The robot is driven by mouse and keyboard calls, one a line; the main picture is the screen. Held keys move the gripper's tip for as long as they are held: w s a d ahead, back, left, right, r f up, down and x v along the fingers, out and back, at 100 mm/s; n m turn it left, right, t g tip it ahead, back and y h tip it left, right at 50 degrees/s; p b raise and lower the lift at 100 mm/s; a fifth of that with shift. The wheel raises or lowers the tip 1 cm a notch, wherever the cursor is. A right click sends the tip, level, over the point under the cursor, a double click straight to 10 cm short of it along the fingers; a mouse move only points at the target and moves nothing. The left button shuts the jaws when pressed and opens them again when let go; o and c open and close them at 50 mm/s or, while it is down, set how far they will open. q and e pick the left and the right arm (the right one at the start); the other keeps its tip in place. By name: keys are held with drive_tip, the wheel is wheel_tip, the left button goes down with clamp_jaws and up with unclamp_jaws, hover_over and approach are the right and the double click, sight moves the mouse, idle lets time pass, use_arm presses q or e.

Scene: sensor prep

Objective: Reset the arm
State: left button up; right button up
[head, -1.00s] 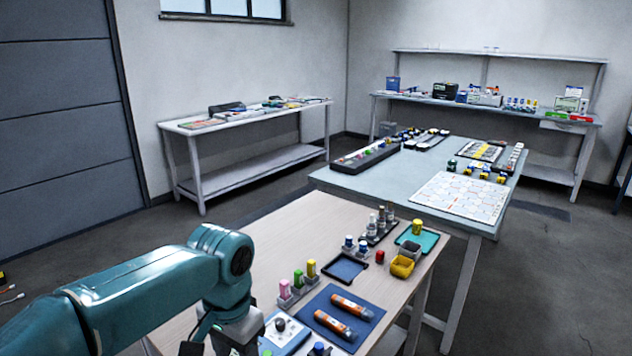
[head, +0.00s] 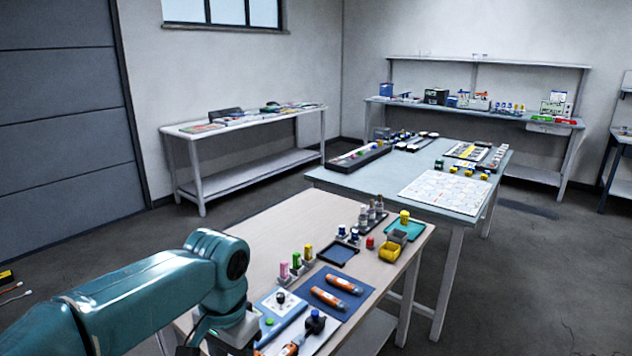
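A teal arm of mine comes in from the left in the head view and reaches over the near left corner of the wooden-topped table (head: 285,227). Its wrist points down at the lower edge of the picture. The fingers of my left gripper are not clearly visible there, so I cannot tell whether they are open or shut or hold anything. My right arm and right gripper are not in view. To the right of the wrist, two orange tubes (head: 336,290) lie on a dark blue mat (head: 362,301).
Pink, green and yellow capped vials (head: 296,263) stand close to my wrist. Farther back are a black tray (head: 338,253), a yellow bin (head: 391,251) and a teal tray (head: 413,228). A light blue table (head: 380,178) adjoins behind. Open floor (head: 530,280) lies to the right.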

use_arm(q)
drive_tip(key=s+d+f+n+h+p, duration=0.1)
drive_tip(key=s+f+h, duration=0.1)
drive_tip(key=f, duration=0.8)
drive_tip(key=s+d+f+n+h+p, duration=0.1)
drive_tip(key=f, duration=0.9)
drive_tip(key=s+f+n+p, duration=0.1)
drive_tip(key=s+f+n, duration=0.1)
drive_tip(key=s+f, duration=0.4)
drive_tip(key=s+f+n+h+p, duration=0.1)
drive_tip(key=s+f+n, duration=0.2)
drive_tip(key=s+f, duration=0.3)
drive_tip(key=s, duration=0.5)
drive_tip(key=shift+a+n, duration=0.2)
drive_tip(key=shift+n, duration=0.1)
